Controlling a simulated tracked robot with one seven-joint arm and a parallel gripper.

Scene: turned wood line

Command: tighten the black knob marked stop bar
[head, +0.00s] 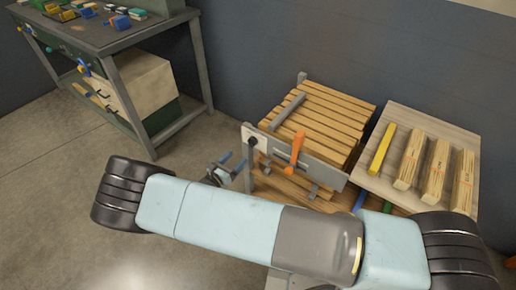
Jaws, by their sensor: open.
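A small black knob (253,141) sits on a pale plate at the left end of a grey metal bar (325,173) on the front of a slatted wooden stand. Any marking on the plate is too small to read. My gripper (233,160) is open and empty, just left of and below the knob, apart from it in the picture. Its blue-grey fingers point up and right towards the stand. The distance between fingers and knob in depth cannot be told from this one view.
An orange lever (297,151) stands up from the bar, right of the knob. A grey upright post (250,178) is close to my gripper. A board (372,186) with wooden blocks and a yellow bar lies at right. A cluttered workbench (110,45) stands upper left; the floor between is clear.

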